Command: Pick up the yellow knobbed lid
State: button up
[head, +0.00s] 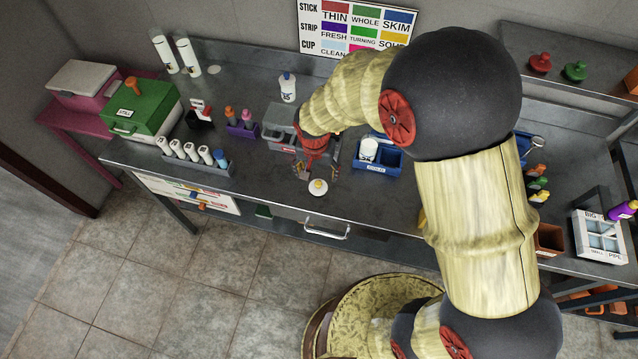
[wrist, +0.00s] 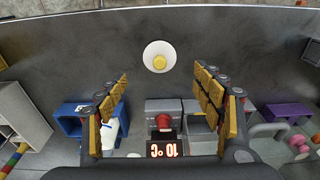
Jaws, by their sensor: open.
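The lid is a small white disc with a yellow knob (head: 318,187), lying knob up on the grey bench near its front edge. It also shows in the wrist view (wrist: 148,50), beyond my fingertips and centred between them. My gripper (head: 315,168) is open and empty over the bench, just behind the lid in the head view. Its two yellow-padded fingers stand wide apart in the wrist view (wrist: 160,82). Nothing touches the lid, and it is fully visible in both views.
A grey device with a red display (wrist: 165,148) sits below the fingers in the wrist view. A blue bin (head: 378,160) holding a white container stands right of my gripper. A rack of white bottles (head: 190,155) stands left. Bench around the lid is clear.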

aim_at(318, 183)
jog(key=f, duration=0.5)
jog(key=f+b, duration=0.1)
jog(key=f, duration=0.1)
jog(key=shift+w+d+f, duration=0.1)
jog(key=shift+w+f, duration=0.3)
jog(key=c, duration=0.3)
jog(key=c, duration=0.7)
jog(key=shift+r, duration=0.15)
